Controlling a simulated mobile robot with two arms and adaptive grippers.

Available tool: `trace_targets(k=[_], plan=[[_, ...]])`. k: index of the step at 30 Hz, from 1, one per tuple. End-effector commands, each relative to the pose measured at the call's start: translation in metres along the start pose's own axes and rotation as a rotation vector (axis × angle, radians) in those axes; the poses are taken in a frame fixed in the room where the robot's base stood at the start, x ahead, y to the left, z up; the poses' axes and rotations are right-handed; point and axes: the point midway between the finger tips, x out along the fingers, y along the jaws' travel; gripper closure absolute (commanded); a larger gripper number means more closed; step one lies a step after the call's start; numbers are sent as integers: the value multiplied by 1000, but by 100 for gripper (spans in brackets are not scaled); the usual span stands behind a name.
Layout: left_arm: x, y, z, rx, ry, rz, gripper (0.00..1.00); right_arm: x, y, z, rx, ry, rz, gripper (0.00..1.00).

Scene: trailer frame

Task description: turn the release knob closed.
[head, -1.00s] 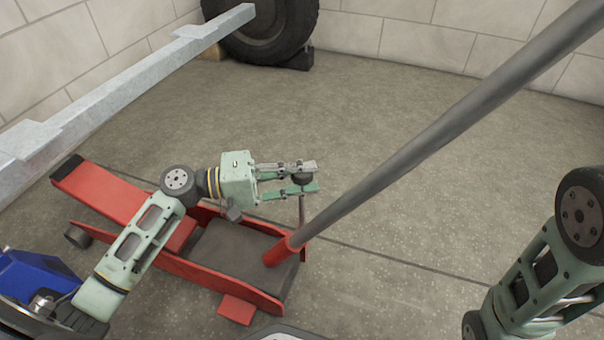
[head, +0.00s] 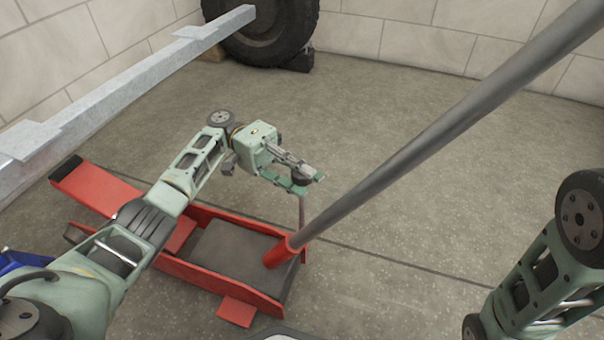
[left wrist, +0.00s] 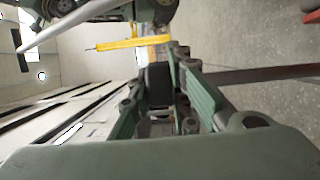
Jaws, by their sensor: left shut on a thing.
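The release knob (head: 300,180) is a small dark knob on top of a thin upright rod (head: 302,212) at the rear of the red floor jack (head: 222,277). My left gripper (head: 304,174) comes in from the left and is shut on the knob, with one finger on each side. The fingers hide much of the knob in the head view. In the left wrist view the dark knob (left wrist: 157,84) sits between the two green fingers. My right arm shows at the right edge of the head view, but its gripper is out of view.
The long grey jack handle (head: 420,140) slants up to the right from its red socket (head: 279,253), close beside the knob. A galvanized trailer beam (head: 110,98) crosses the upper left. A chocked tyre (head: 262,32) stands at the back. The floor right of the jack is clear.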

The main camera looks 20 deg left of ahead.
Motion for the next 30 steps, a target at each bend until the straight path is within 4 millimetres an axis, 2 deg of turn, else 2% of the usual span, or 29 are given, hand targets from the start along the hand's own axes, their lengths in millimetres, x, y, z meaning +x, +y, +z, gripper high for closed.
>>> trace_targets(k=[9,22,23,28,30], plan=[[0,2,-1,6,-75,3,100,-2,0,-1,0,0,0,64],[0,3,-1,6,-82,2,100,-2,0,-1,0,0,0,64],[0,3,-1,6,-82,2,81,-2,0,-1,0,0,0,64],[0,2,-1,5,-82,2,66,-2,0,-1,0,0,0,64],[0,1,0,4,-82,1,64,-2,0,-1,0,1,0,64]])
